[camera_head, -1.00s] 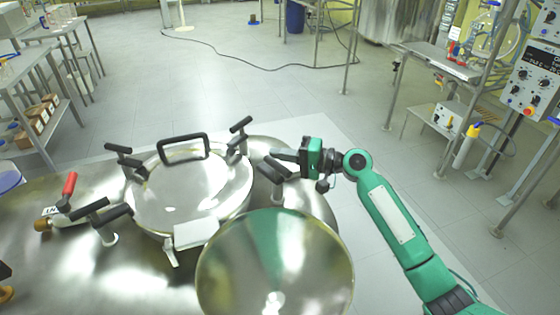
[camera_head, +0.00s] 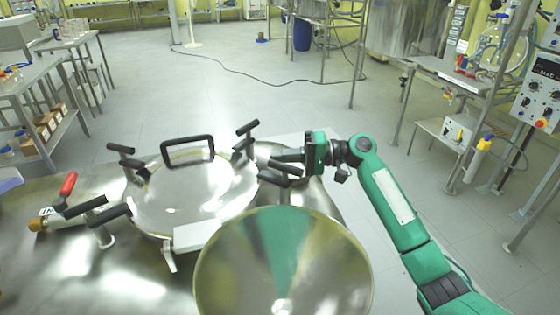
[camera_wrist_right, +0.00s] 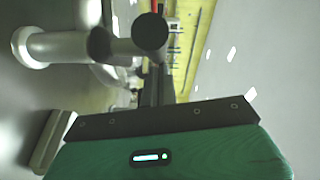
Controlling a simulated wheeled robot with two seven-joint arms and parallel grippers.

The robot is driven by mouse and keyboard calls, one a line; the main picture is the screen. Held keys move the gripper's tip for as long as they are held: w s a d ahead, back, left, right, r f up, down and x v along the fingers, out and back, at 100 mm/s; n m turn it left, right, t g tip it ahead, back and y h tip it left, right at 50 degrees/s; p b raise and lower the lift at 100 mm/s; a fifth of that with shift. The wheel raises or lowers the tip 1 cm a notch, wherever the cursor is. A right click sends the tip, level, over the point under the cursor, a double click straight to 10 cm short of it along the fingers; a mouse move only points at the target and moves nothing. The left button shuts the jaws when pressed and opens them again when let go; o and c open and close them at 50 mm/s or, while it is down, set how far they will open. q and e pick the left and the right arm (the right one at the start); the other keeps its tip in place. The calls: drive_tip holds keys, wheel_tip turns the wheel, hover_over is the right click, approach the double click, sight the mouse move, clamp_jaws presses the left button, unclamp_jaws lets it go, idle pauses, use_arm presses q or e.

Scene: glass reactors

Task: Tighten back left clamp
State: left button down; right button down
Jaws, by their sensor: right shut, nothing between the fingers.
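The round reactor lid (camera_head: 190,195) has a black loop handle and several clamps with black bar handles around its rim. The back left clamp (camera_head: 128,160) stands at the lid's far left edge, its upper bar tilted. My right gripper (camera_head: 284,157) is shut and empty at the lid's right side, far from that clamp. It is close beside the right clamp (camera_head: 282,174); whether they touch is unclear. In the right wrist view, dark round-ended clamp bars (camera_wrist_right: 125,40) show close to my dark fingers (camera_wrist_right: 155,85). My left gripper is not in view.
A large shiny metal dish-like cover (camera_head: 283,265) stands in front of the lid, below my right arm. A back right clamp (camera_head: 245,140) rises between my right gripper and the loop handle (camera_head: 187,148). A red-handled valve (camera_head: 68,185) is at the left.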

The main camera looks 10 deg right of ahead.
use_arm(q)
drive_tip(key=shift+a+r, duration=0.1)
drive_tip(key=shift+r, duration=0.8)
use_arm(e)
drive_tip(key=shift+s+a+n+g, duration=0.1)
drive_tip(key=shift+a+n+g, duration=0.5)
drive_tip(key=shift+g, duration=0.4)
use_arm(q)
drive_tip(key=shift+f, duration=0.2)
use_arm(e)
drive_tip(key=shift+a, duration=0.15)
